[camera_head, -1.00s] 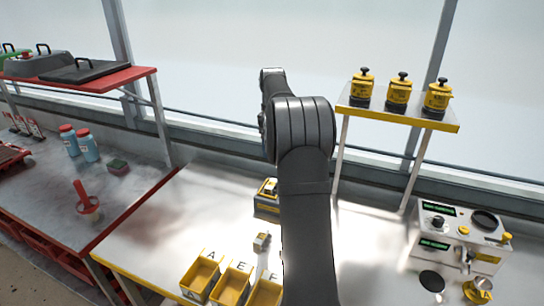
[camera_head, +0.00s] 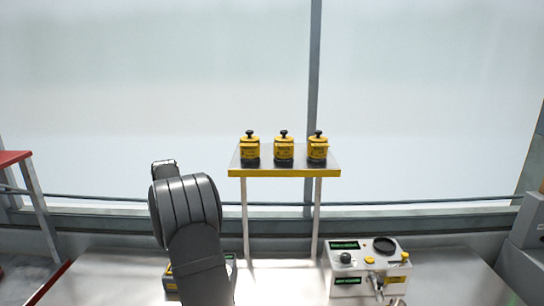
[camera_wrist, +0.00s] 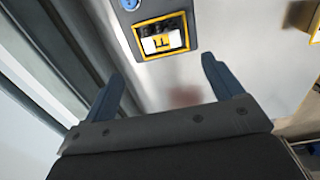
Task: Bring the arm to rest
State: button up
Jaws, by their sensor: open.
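My arm rises at the lower left of the head view, folded at a rounded dark grey joint; my gripper is hidden there. In the wrist view my gripper (camera_wrist: 160,88) shows two blue-grey fingers spread well apart, with nothing between them. Beyond the fingertips is the metal bench top (camera_wrist: 230,65). A dark box with a yellow-framed opening (camera_wrist: 160,36) and a white piece in it lies past the fingers, apart from them. In the head view this box is mostly hidden behind my arm.
A raised shelf (camera_head: 285,173) with a yellow front edge holds three yellow canisters (camera_head: 284,148) right of my arm. A white machine (camera_head: 368,265) with displays and knobs stands at the right. A red-topped rack (camera_head: 14,158) is at the far left. Open bench lies between arm and machine.

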notch_tip(320, 180, down, 12)
jog(key=shift+s+f, duration=0.1)
jog(key=shift+s, duration=0.05)
dwell(0.3)
notch_tip(320, 180, up, 19)
notch_tip(320, 180, down, 18)
jog(key=shift+a+f, duration=0.1)
jog(key=shift+r, duration=3.25)
jog(key=shift+o, duration=0.2)
